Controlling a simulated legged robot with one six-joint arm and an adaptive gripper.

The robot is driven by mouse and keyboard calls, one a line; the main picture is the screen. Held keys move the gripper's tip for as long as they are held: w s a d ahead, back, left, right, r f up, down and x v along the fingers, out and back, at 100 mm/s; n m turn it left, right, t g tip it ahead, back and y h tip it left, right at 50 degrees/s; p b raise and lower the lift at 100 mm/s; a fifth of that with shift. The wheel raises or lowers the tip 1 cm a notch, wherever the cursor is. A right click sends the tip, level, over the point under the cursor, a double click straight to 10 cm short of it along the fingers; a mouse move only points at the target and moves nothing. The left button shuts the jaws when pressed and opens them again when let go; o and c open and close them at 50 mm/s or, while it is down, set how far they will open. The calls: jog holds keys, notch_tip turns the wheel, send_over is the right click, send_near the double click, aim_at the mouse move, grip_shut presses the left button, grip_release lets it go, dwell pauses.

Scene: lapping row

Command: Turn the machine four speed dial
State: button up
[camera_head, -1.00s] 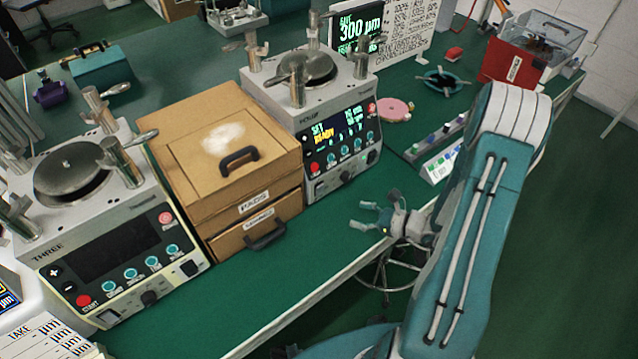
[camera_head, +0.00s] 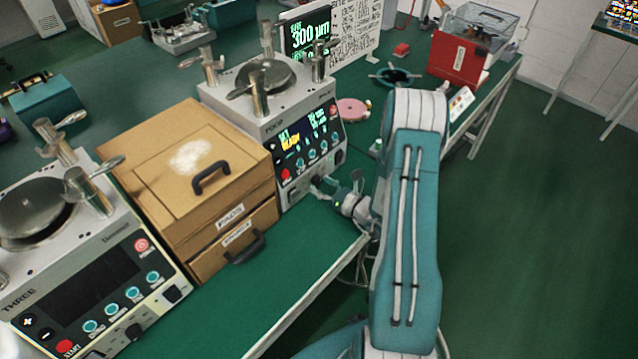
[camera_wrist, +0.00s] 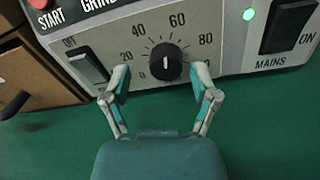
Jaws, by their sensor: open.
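Machine four (camera_head: 262,118) stands on the green bench with its screen lit. In the wrist view its speed dial (camera_wrist: 166,62) is a black knob with a white pointer line, ringed by a scale with 0, 20, 40, 60 and 80. The pointer is roughly upright, between 40 and 60. My gripper (camera_wrist: 160,80) is open, one finger to the lower left of the dial and one to its lower right. The fingers appear apart from the knob. In the head view my gripper (camera_head: 330,188) is in front of machine four's lower front panel, and the dial is hard to make out there.
A switch (camera_wrist: 88,66) is left of the dial; a black mains switch (camera_wrist: 290,26) and a lit green lamp (camera_wrist: 249,14) are right. A wooden drawer box (camera_head: 175,150) stands between machine four and machine three (camera_head: 75,290). The bench front strip is clear.

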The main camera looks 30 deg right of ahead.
jog(key=shift+w, duration=0.3)
jog(key=shift+w+d, duration=0.1)
jog(key=shift+d, duration=0.35)
jog(key=shift+a, duration=0.35)
grip_shut()
jog(key=shift+d, duration=0.1)
jog(key=shift+n, duration=1.2)
grip_release()
